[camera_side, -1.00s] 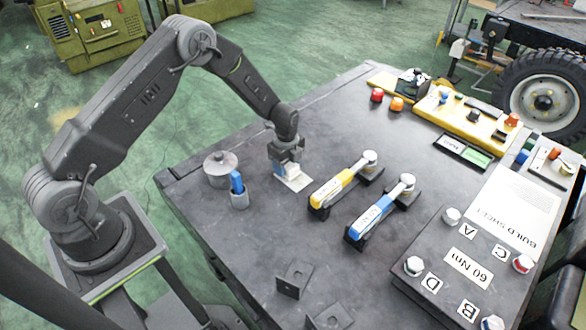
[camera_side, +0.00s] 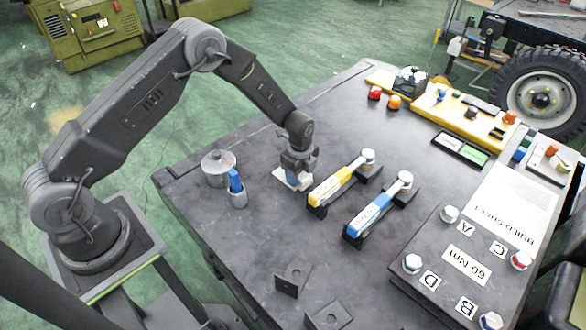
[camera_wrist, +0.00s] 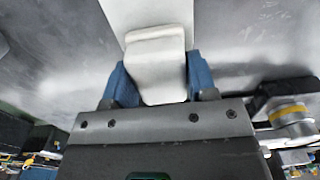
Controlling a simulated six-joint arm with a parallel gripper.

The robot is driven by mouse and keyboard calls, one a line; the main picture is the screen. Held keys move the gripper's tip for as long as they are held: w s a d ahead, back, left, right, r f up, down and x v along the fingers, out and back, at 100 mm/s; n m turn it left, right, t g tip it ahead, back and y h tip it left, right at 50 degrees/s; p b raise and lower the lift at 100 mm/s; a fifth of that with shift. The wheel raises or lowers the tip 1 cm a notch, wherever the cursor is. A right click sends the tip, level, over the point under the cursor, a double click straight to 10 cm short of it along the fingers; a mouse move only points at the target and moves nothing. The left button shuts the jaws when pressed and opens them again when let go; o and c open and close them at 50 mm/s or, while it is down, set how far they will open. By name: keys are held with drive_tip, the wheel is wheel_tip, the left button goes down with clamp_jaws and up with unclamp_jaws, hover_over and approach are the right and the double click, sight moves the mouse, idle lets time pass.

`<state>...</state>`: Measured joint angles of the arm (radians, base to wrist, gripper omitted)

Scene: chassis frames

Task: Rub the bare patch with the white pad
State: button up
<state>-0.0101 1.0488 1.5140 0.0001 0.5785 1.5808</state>
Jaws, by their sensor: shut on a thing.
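My gripper (camera_side: 294,176) points down over the table, with blue fingertips on either side of the white pad. The white pad (camera_wrist: 157,65) is a rounded block between the fingertips in the wrist view (camera_wrist: 158,88). The bare patch (camera_side: 279,175) is a pale flat area on the dark table, partly covered by my gripper. It also shows beyond the pad in the wrist view (camera_wrist: 150,12). The pad is low over the patch; whether it touches cannot be told. In the side view the pad is mostly hidden by my gripper.
A yellow torque wrench (camera_side: 330,187) lies in a cradle just right of my gripper, with a blue one (camera_side: 370,217) beyond it. A grey cup with a blue item (camera_side: 237,190) and a round lidded tin (camera_side: 218,168) stand to the left. Black brackets (camera_side: 294,278) lie in front.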

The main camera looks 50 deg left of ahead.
drive_tip(key=shift+d, duration=0.5)
wheel_tip(320, 180, up, 8)
drive_tip(key=shift+a, duration=0.15)
drive_tip(key=shift+s, duration=0.1)
idle(0.4)
